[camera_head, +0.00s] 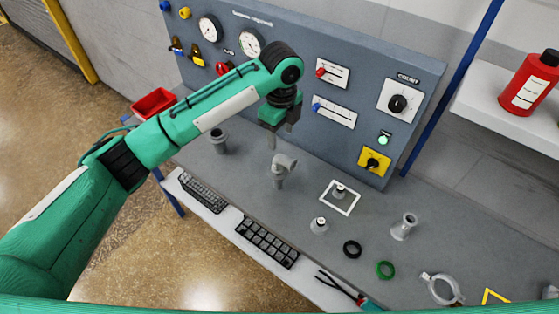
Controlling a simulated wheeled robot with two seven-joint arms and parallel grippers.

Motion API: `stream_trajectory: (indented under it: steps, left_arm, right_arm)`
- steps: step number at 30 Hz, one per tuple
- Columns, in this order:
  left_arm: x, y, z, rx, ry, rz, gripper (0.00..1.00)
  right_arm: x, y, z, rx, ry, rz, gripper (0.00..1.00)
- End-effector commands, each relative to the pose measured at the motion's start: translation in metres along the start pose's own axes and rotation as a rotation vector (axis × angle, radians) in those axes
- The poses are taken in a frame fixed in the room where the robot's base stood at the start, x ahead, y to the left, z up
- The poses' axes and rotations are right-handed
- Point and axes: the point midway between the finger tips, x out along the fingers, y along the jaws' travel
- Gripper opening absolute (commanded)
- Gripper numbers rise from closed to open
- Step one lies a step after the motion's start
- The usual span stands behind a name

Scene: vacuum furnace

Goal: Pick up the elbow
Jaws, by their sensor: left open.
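The elbow (283,168) is a small grey bent pipe piece standing upright on the grey bench top (320,243). My left gripper (281,143) points down above the elbow, with its fingers apart and nothing visible between them. The fingertips are close to the elbow's top; I cannot tell whether they touch it.
A control panel (300,65) stands behind the bench. A grey cylinder (218,141) is to the left. Right of the elbow are small fittings (319,225), a black ring (352,249), a green ring (385,270), a flanged tube (404,227) and a clamp (441,288).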

Motion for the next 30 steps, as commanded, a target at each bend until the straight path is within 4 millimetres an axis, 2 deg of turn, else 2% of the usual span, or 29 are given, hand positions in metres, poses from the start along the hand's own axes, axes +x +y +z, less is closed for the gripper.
stream_trajectory:
  steps: [3, 9, 14, 22, 25, 30]
  left_arm:
    - [0.023, 0.001, 0.0, -0.001, 0.002, 0.003, 0.52]
    - [0.055, 0.0, 0.0, -0.002, 0.002, 0.001, 0.52]
    - [0.065, 0.0, -0.001, 0.0, 0.001, -0.001, 0.52]
    - [0.093, 0.001, -0.001, -0.002, 0.001, 0.002, 0.52]
    - [0.108, 0.0, -0.001, -0.002, 0.001, 0.001, 0.52]
    - [0.117, 0.0, -0.001, -0.002, 0.001, -0.002, 0.52]
  right_arm:
    - [-0.011, 0.0, 0.004, -0.001, -0.006, 0.0, 0.36]
    - [-0.019, 0.002, 0.007, -0.002, -0.011, 0.002, 0.36]
    - [-0.021, 0.004, 0.003, -0.002, -0.007, 0.004, 0.36]
    - [-0.044, 0.005, -0.001, -0.002, -0.004, 0.004, 0.36]
    - [-0.048, 0.005, -0.001, -0.002, -0.004, 0.004, 0.36]
    - [-0.048, 0.005, -0.002, -0.002, -0.004, 0.004, 0.36]
